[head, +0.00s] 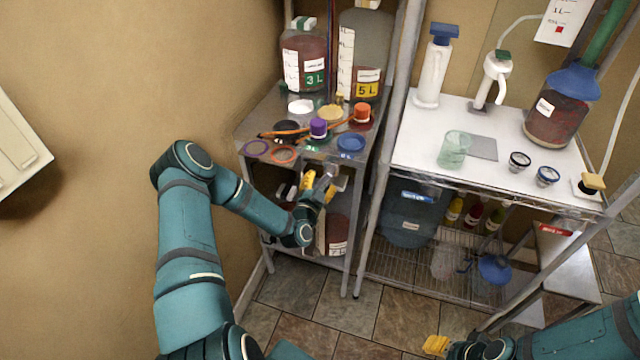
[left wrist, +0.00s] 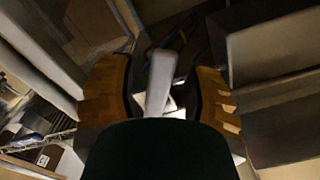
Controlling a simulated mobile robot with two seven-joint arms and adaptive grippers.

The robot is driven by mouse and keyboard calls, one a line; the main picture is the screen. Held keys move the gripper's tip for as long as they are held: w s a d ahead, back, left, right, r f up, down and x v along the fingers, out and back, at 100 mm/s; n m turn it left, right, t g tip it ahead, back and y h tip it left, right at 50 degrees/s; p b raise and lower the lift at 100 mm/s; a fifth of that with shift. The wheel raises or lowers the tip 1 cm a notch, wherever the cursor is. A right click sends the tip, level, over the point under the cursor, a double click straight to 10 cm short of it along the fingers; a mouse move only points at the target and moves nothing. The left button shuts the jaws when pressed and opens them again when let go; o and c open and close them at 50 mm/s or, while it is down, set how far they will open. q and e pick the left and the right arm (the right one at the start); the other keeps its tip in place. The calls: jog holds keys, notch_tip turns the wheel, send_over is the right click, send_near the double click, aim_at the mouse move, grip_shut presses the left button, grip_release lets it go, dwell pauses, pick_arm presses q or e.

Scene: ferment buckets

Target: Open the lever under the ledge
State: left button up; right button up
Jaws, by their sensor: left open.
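My left gripper (head: 320,187) reaches under the top of the metal cart (head: 262,112), the ledge here. In the left wrist view its two yellow finger pads (left wrist: 160,95) are apart. A pale grey bar (left wrist: 160,82), which looks like the lever, stands between them; I cannot tell whether either pad touches it. In the head view a small grey piece (head: 340,183) shows beside the fingers, and the rest is hidden by the gripper and shade. My right gripper (head: 437,345) is at the bottom edge, away from the cart, only partly visible.
Two large jars (head: 303,58) (head: 366,50) and several coloured lids and caps (head: 351,143) stand on the cart. A lower shelf holds a dark red container (head: 337,235). A cart post (head: 350,230) stands close right of my gripper. A white table (head: 420,165) is farther right.

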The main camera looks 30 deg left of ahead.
pick_arm(q)
grip_shut()
jog(key=shift+w+d+f+n+b, duration=0.1)
jog(key=shift+d+f+n+b, duration=0.15)
jog(key=shift+n+b, duration=0.35)
jog(key=shift+d+n, duration=0.2)
jog(key=shift+n, duration=0.4)
grip_release()
